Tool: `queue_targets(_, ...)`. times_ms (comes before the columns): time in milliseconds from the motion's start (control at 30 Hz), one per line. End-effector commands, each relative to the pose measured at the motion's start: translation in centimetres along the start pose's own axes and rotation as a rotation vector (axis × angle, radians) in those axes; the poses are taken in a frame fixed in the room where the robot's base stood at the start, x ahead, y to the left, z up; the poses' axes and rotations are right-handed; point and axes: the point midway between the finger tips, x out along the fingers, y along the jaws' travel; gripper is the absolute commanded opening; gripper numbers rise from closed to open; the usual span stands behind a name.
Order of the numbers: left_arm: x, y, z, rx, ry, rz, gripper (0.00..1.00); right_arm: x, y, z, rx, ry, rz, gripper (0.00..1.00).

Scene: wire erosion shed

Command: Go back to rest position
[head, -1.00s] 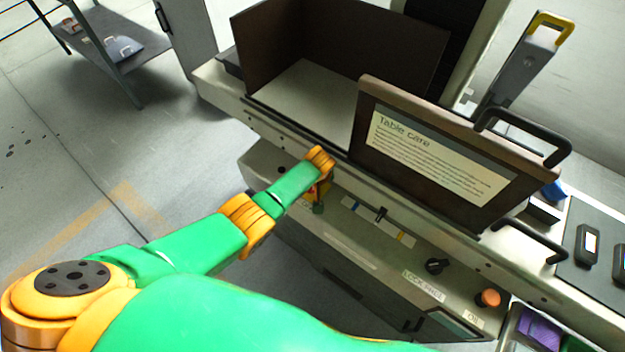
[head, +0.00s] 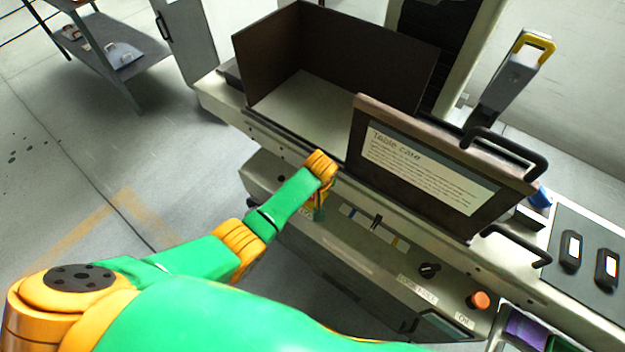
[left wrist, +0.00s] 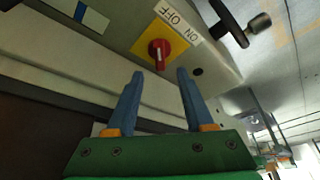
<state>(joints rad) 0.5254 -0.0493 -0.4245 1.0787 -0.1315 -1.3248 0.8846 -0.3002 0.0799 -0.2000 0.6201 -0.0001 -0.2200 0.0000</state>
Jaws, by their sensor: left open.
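My left arm (head: 285,200) comes in from the left in the head view and reaches to the front of the machine. Its gripper is mostly hidden behind the wrist there. In the left wrist view the left gripper (left wrist: 160,72) is open, with two blue fingers apart and nothing between them. A red rotary switch (left wrist: 157,52) on a yellow plate sits just beyond the fingertips, apart from them as far as I can see. A label reading ON and OFF (left wrist: 178,22) is beside it. My right gripper is in neither view.
The machine's front panel (head: 350,262) carries a black knob (head: 429,269) and an orange button (head: 480,300). A "Table care" board (head: 365,150) with black handles stands above it. A dark-walled enclosure (head: 350,50) is behind. Open floor (head: 60,190) lies left.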

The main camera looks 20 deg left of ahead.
Motion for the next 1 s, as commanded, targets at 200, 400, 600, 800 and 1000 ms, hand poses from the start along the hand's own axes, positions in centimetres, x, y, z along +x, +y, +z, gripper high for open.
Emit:
queue_targets(200, -0.4, 0.0, 0.0, 0.0, 0.0, 0.0, 0.53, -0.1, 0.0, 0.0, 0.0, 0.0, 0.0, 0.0)
queue_targets(400, -0.3, 0.0, 0.0, 0.0, 0.0, 0.0, 0.53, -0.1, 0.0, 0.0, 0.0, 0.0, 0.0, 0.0)
queue_targets(600, -0.3, -1.1, 3.0, 0.061, -0.042, 0.04, 0.53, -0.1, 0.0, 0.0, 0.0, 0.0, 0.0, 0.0)
queue_targets(800, -2.3, -5.5, 9.4, 0.24, -0.098, 0.127, 0.53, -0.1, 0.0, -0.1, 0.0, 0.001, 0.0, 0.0)
queue_targets(1000, -5.4, -9.4, 12.7, 0.384, -0.097, 0.163, 0.53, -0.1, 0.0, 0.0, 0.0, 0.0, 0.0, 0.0)
